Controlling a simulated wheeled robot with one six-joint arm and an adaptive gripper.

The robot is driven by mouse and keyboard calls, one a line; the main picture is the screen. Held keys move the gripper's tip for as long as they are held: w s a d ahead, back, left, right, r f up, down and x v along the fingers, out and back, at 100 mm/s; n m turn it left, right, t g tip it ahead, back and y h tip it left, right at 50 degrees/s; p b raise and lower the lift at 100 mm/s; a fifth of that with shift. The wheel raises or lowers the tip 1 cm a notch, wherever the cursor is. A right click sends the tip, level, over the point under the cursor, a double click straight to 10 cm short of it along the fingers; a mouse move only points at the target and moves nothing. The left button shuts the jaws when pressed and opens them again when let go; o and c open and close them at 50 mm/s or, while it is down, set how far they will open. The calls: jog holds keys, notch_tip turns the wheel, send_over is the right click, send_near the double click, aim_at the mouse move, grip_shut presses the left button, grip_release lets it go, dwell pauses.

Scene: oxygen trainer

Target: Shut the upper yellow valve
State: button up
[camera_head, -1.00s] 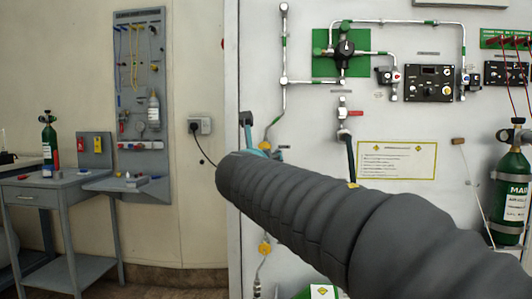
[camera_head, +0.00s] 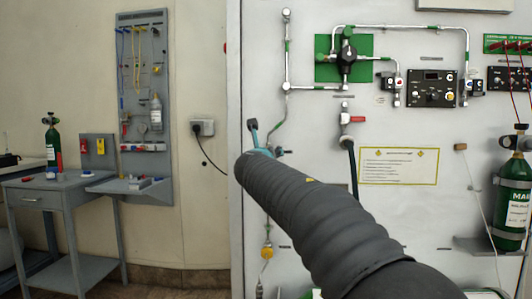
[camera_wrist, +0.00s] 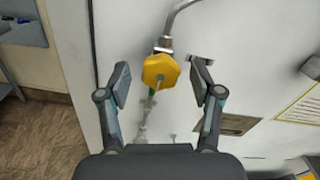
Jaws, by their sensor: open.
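The upper yellow valve (camera_wrist: 158,71) has a faceted yellow knob on a metal pipe, which bends up and right above it in the wrist view. My gripper (camera_wrist: 160,74) is open, with one finger on each side of the knob and a visible gap at both sides. Whether the knob lies at fingertip depth is hard to tell. In the head view, my arm hides this valve, and part of my gripper (camera_head: 262,139) shows against the wall panel. The lower yellow valve (camera_head: 267,252) is in view below my arm.
A red-handled valve (camera_head: 352,119) and a black-knobbed regulator (camera_head: 347,52) are on the panel to the right. A yellow-edged sign (camera_head: 399,166) and a green cylinder (camera_head: 510,200) are farther right. A grey workbench (camera_head: 65,185) stands at the left.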

jog(key=shift+w, duration=0.4)
jog(key=c, duration=1.1)
jog(key=shift+c, duration=0.2)
